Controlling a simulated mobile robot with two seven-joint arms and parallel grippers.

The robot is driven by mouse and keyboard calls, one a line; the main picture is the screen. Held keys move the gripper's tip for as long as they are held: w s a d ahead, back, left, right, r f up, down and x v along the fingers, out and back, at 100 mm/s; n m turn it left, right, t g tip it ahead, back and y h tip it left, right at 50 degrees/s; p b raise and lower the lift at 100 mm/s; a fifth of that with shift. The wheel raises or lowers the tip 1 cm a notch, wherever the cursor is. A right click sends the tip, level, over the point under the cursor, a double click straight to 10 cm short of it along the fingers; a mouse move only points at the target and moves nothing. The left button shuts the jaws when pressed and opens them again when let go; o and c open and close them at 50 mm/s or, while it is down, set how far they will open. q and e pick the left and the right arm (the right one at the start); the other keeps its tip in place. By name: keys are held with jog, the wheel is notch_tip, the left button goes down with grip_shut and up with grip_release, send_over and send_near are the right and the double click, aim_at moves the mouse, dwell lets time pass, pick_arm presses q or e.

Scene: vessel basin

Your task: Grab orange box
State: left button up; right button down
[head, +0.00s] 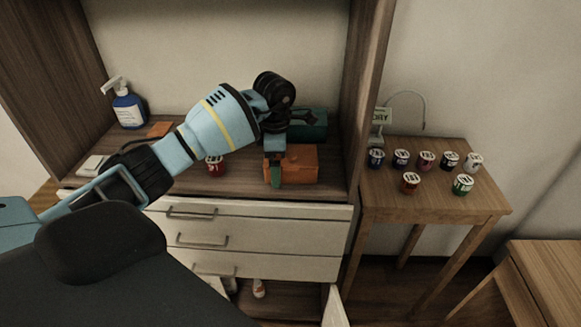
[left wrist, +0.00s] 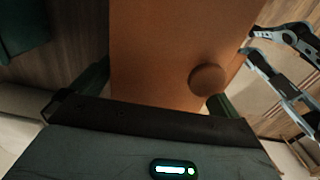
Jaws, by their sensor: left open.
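The orange box (head: 302,165) sits on the wooden cabinet top, near its front right. My left gripper (head: 276,178) reaches down at the box's left part in the head view, and its arm hides some of the box. In the left wrist view, the orange box (left wrist: 150,50), with a round knob on its face, fills the space between the two green fingers of my left gripper (left wrist: 157,92). The fingers are open, one on each side of the box; I cannot tell whether they touch it.
A dark green box (head: 308,128) stands just behind the orange box. A red can (head: 215,167) and a blue pump bottle (head: 128,108) are to the left. The cabinet's side panel (head: 366,85) rises on the right. A side table (head: 425,200) holds several small cans.

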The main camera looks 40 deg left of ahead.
pick_arm(q)
jog(key=c, duration=0.9)
jog(key=shift+r, duration=1)
jog(key=shift+c, duration=0.5)
jog(key=shift+r, duration=0.9)
jog(key=s+d+r, duration=0.1)
jog(key=s+d, duration=0.9)
jog(key=s, duration=0.2)
jog(key=shift+s+r, duration=0.15)
jog(key=shift+s, duration=0.15)
